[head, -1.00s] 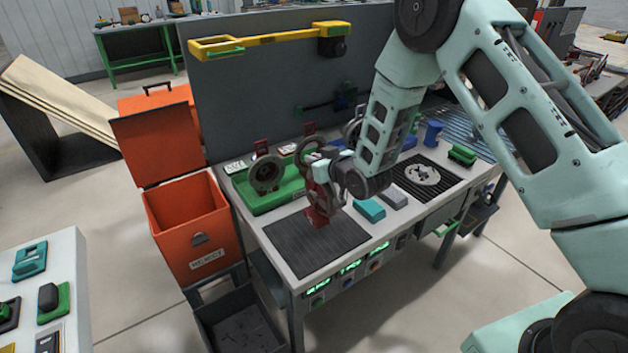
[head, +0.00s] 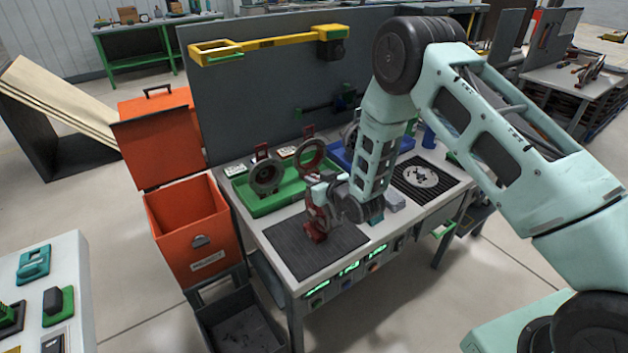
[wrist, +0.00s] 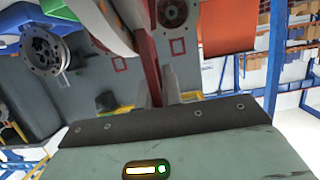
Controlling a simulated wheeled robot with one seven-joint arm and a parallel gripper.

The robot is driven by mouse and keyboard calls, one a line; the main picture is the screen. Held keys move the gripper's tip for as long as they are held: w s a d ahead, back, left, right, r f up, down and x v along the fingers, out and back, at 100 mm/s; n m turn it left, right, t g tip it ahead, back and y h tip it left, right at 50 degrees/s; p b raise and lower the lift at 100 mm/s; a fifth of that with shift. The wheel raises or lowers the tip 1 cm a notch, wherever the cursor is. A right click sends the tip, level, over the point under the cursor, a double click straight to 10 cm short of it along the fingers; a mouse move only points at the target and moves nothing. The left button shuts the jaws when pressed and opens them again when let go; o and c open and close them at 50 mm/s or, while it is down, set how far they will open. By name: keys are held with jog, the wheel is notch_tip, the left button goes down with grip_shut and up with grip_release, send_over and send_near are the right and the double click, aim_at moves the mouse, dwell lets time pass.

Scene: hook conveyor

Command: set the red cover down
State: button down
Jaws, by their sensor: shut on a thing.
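The red cover (head: 315,220) is a dark red part in my gripper (head: 322,192). Its lower end is at the dark ribbed mat (head: 318,248) on the bench; I cannot tell whether it touches the mat. My gripper is shut on it and hides much of its upper part.
A green tray (head: 262,205) behind the mat holds a grey ring part (head: 265,176). A red ring part (head: 312,154) stands beside it. An orange reject bin (head: 190,245) stands left of the bench. A round-patterned dark plate (head: 421,178) lies right. The mat's front is clear.

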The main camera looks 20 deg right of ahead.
jog(key=c, duration=1.6)
grip_release()
jog(key=shift+f, duration=0.1)
jog(key=shift+o, duration=0.2)
jog(key=shift+s, duration=0.1)
